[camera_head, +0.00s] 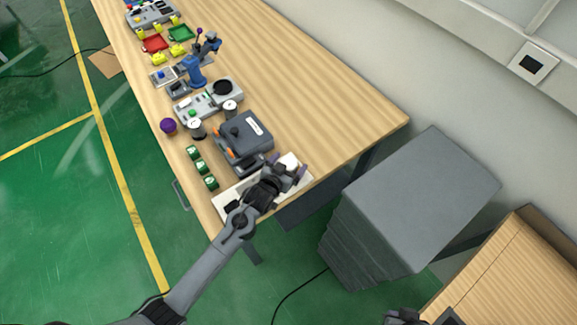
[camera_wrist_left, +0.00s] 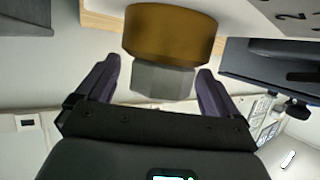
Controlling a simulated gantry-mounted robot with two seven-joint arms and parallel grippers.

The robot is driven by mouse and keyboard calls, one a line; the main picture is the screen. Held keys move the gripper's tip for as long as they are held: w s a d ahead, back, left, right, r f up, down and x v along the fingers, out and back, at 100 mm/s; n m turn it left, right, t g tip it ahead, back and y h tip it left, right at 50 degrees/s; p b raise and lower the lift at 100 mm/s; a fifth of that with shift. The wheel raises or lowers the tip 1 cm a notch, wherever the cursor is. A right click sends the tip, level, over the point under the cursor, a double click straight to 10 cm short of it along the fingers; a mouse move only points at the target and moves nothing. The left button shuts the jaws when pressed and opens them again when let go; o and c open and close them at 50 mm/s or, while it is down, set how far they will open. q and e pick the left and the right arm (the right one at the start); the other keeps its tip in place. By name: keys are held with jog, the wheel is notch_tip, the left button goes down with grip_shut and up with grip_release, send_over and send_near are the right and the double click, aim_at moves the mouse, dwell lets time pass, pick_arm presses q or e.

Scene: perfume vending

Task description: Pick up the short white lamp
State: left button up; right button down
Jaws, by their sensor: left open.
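My left gripper (camera_head: 288,166) is open over the near end of the wooden table, its two purple fingers spread around a small whitish object (camera_head: 290,159), which I take to be the short white lamp. The arm and gripper partly hide it. In the left wrist view, the open fingers (camera_wrist_left: 160,72) stand on either side of a grey faceted part (camera_wrist_left: 162,81), with a wide amber-brown round part (camera_wrist_left: 170,32) beyond it. Gaps show between the fingers and the grey part. Dark parts of my right arm show at the bottom edge; its jaws are not clear.
A white tray or panel (camera_head: 222,202) lies under my left gripper at the table end. A dark grey machine (camera_head: 245,133) stands just behind. Green blocks (camera_head: 200,167) line the left edge. A large grey stack (camera_head: 425,190) stands right of the table.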

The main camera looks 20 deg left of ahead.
pick_arm(q)
jog(key=c, duration=1.1)
